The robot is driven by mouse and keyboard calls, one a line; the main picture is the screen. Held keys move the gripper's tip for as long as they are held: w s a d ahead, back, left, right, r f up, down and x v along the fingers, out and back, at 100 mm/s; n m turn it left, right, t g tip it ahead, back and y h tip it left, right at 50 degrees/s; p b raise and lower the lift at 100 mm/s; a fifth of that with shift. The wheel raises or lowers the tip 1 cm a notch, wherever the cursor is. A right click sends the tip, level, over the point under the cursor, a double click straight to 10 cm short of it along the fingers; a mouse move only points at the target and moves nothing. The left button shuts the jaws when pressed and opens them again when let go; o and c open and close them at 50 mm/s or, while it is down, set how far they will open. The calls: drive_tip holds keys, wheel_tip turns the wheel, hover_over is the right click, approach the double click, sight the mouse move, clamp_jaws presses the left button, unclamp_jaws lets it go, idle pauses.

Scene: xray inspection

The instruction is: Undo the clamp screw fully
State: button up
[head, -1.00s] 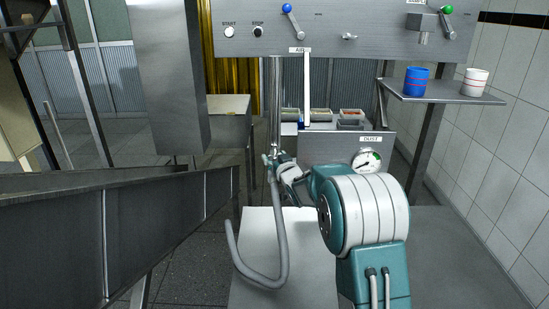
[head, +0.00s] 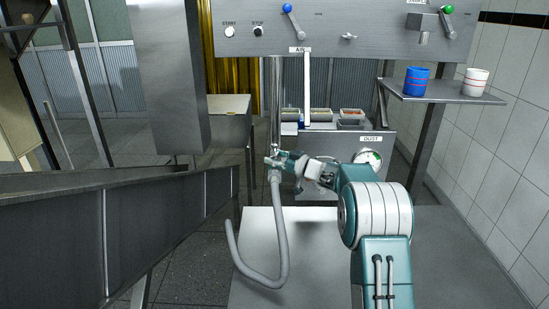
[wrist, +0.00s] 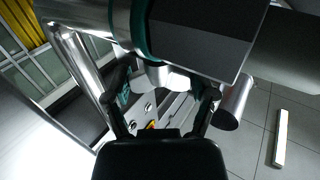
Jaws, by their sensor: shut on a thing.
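A vertical metal pipe (head: 275,105) comes down from the panel and meets a grey hose (head: 281,225) at its lower end. My gripper (head: 273,162) is at that joint, coming in from the right, and is shut on the clamp screw there. The screw is too small and too covered by the fingers to make out in the head view. In the wrist view my fingers (wrist: 163,97) stand on both sides of a pale, rounded part under a large dark body, and its shape is hard to tell.
A steel table (head: 310,270) lies below. A dark metal chute (head: 110,235) runs along the left. The control panel (head: 335,28) hangs above, and a shelf (head: 440,92) with a blue mug (head: 417,81) and a white mug (head: 476,83) is at the right. A dust box (head: 330,146) stands behind my arm.

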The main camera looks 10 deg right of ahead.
drive_tip(key=shift+n+g+y, duration=0.4)
drive_tip(key=shift+g, duration=0.1)
drive_tip(key=o, duration=1)
drive_tip(key=shift+o, duration=0.2)
drive_tip(key=v, duration=1.2)
drive_tip(key=shift+w, duration=0.1)
